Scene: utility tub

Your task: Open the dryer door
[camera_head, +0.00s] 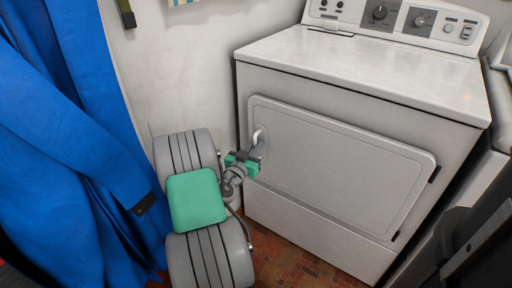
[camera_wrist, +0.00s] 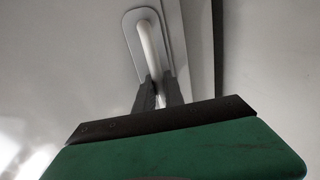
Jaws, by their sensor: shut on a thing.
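The white dryer (camera_head: 360,65) stands at the right in the head view. Its door (camera_head: 335,165) is a wide light panel on the front and looks closed, lying flush with the front. The door handle (camera_head: 259,136) is a pale upright bar on a grey plate near the door's left edge. It also shows in the wrist view (camera_wrist: 148,45). My gripper (camera_head: 254,160), with green parts, is at the handle. In the wrist view its two dark fingers (camera_wrist: 158,92) are shut on the lower part of the handle. The fingers hide the handle's lower end.
A blue curtain (camera_head: 70,150) hangs at the left. A pale wall (camera_head: 170,70) is behind. Brown tiled floor (camera_head: 300,265) shows in front of the dryer. Another pale appliance or tub (camera_head: 500,95) stands close at the far right.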

